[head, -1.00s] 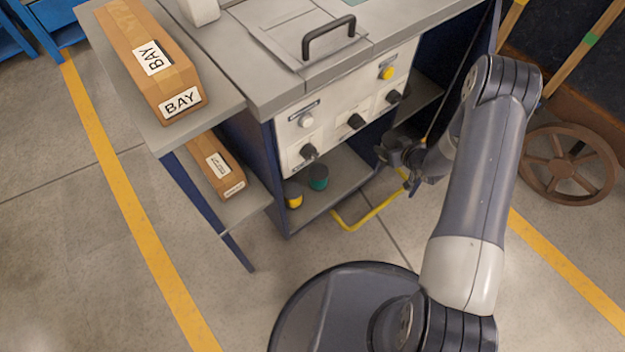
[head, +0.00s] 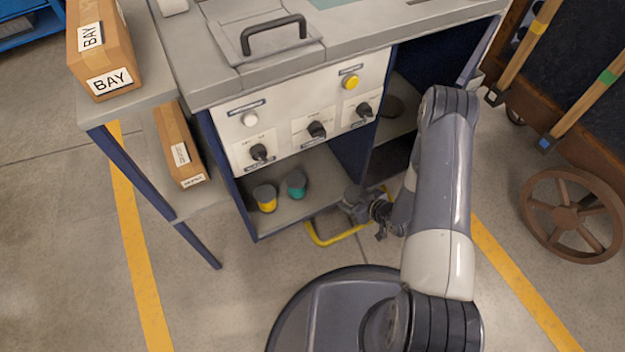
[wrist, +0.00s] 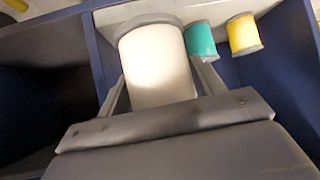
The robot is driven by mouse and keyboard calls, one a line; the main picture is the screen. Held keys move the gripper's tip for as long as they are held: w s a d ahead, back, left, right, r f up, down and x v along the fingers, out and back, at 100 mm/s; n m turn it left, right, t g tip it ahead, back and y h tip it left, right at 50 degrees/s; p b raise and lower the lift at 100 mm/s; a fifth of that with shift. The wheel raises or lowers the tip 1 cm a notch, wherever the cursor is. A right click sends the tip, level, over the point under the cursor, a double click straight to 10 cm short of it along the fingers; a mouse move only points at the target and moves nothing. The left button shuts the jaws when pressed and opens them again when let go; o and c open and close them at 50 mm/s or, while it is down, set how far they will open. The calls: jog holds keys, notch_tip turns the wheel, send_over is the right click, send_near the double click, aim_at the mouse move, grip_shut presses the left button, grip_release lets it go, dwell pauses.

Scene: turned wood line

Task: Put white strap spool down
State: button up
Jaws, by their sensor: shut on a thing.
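The white strap spool (wrist: 158,68) is a wide white cylinder with a grey rim, large in the wrist view. My gripper (wrist: 160,82) is shut on it, one finger on each side. In the head view my gripper (head: 366,208) is low, at the right front of the cabinet's lower shelf (head: 312,208); the spool's white side is not clearly visible there. I cannot tell whether the spool touches the shelf. A teal spool (head: 296,186) and a yellow spool (head: 266,200) stand on that shelf; the wrist view shows the teal one (wrist: 200,44) close beside the white spool.
The panel with knobs (head: 300,125) is above the shelf. A yellow floor bar (head: 335,238) curves below my gripper. A box marked BAY (head: 100,50) sits on the left table, another box (head: 178,145) under it. A brown wheel (head: 570,215) is at the right.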

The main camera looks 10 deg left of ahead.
jog(key=w+a+b, duration=0.4)
jog(key=w+a, duration=0.6)
jog(key=w, duration=0.4)
jog(key=shift+w+d+f+b, duration=0.1)
jog(key=shift+f+b, duration=0.6)
jog(key=shift+f, duration=1.05)
jog(key=shift+w+d+f+b, duration=0.1)
jog(key=shift+f+b, duration=0.55)
jog(key=shift+f, duration=1.05)
jog(key=shift+f, duration=0.2)
jog(key=o, duration=1.1)
jog(key=shift+o, duration=0.2)
